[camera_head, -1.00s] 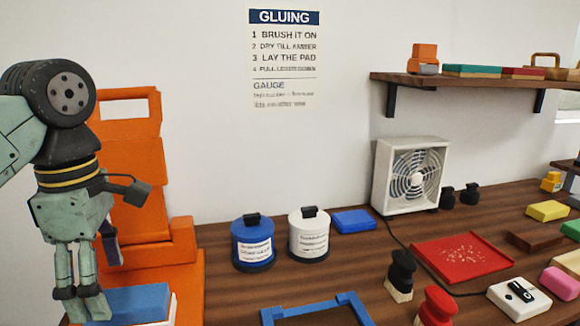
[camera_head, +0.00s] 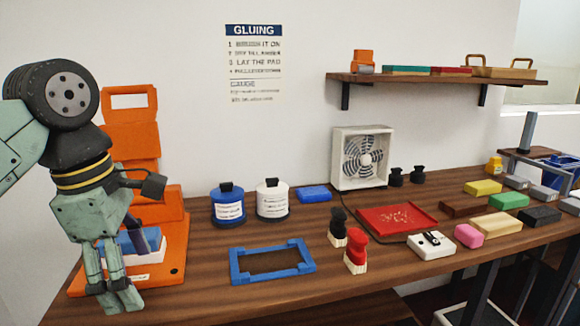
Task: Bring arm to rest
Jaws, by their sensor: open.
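My gripper (camera_head: 117,298) hangs at the left of the head view, fingers pointing down. It is open and nothing shows between its fingers. It is in front of the orange press-like stand (camera_head: 140,215) and partly hides it. A block with a blue top (camera_head: 138,241) and a white lower part sits on the orange stand's base, just behind the fingers. I cannot tell whether the fingers touch anything.
The wooden counter (camera_head: 215,270) holds a blue frame (camera_head: 272,262), a blue pot (camera_head: 228,205), a white pot (camera_head: 272,201), two brushes, a red tray (camera_head: 397,218), a white fan (camera_head: 362,158) and several coloured blocks at the right. A shelf (camera_head: 440,77) is on the wall.

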